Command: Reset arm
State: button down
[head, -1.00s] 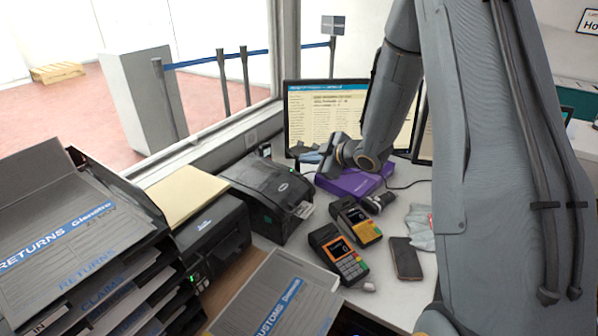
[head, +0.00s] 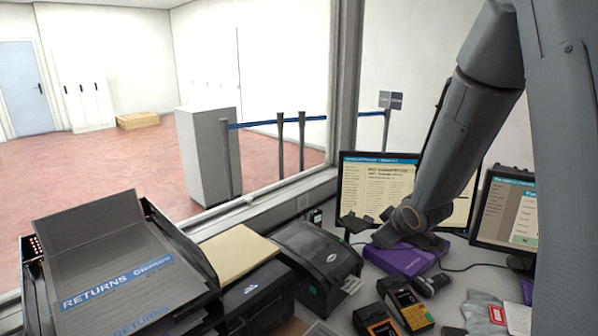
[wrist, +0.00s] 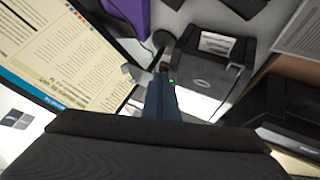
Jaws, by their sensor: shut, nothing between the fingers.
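My arm comes down from the upper right of the head view. Its end, my gripper (head: 355,222), is in front of the lower left of a monitor (head: 376,183), at the left end of a purple box (head: 402,260). In the wrist view my gripper (wrist: 162,84) is shut with nothing visible held, pointing toward a black label printer (wrist: 207,60). That printer also shows in the head view (head: 318,262), left of the purple box. I cannot tell whether the gripper touches anything.
A returns tray stack (head: 140,285) and a black printer with a yellow envelope (head: 230,258) fill the left. Card terminals (head: 408,308) stand at the front. A second monitor (head: 508,210) is at the right. A window post and sill bound the counter behind.

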jog(key=s+a+m+g, duration=0.2)
jog(key=s+m+g, duration=0.1)
jog(key=s, duration=0.9)
jog(key=s+a+m+g+h, duration=0.1)
jog(key=s+m+g, duration=0.3)
jog(key=s, duration=0.9)
jog(key=shift+a+r+m+b, duration=0.3)
jog(key=shift+a+r+m, duration=0.1)
jog(key=shift+a, duration=0.4)
